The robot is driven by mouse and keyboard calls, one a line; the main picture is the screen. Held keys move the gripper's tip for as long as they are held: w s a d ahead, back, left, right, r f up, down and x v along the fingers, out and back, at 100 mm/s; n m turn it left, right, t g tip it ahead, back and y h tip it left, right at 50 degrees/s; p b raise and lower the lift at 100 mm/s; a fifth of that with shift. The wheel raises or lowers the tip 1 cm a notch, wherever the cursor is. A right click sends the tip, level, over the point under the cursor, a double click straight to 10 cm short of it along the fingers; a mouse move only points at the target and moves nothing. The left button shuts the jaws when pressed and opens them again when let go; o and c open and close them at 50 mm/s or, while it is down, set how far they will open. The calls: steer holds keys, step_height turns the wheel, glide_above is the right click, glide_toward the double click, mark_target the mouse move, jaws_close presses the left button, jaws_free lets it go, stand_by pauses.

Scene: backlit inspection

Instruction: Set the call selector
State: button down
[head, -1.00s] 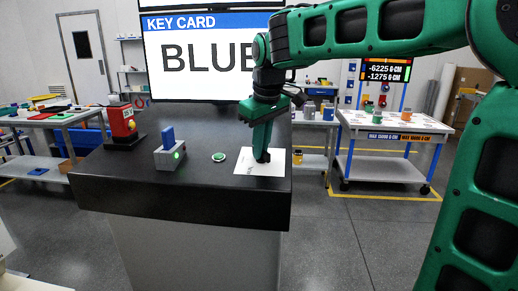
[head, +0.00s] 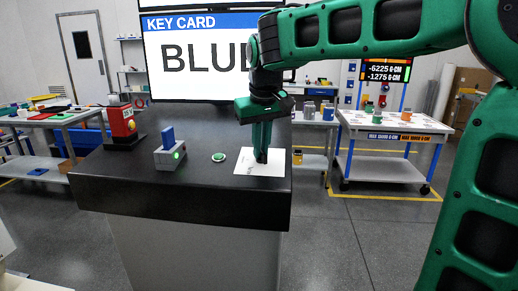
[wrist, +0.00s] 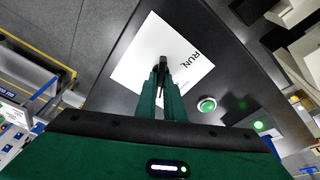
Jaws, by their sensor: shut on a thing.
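The call selector is a small black knob (wrist: 161,66) on a white plate (wrist: 140,71), which lies on the dark console top. The printed word "RUN" shows on the plate in the wrist view; other lettering is too small or covered. My gripper (head: 262,156) stands over the plate with its fingers pointing down. In the wrist view my gripper (wrist: 161,75) is shut on the knob, and the fingers hide much of it. In the head view the plate (head: 244,165) is partly covered by the fingers. The knob's exact pointing direction cannot be read.
A green round button (head: 218,157) sits left of the plate. A grey box with a blue card (head: 168,134) and a lit green lamp stands farther left, beside a red device (head: 122,122). A screen (head: 200,55) reading "KEY CARD" rises behind the console (head: 120,170).

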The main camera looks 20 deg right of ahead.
steer(key=shift+w+r, duration=0.15)
steer(key=c, duration=1.9)
jaws_free()
steer(key=shift+o, duration=0.2)
steer(key=v, duration=1)
steer(key=shift+r, duration=0.2)
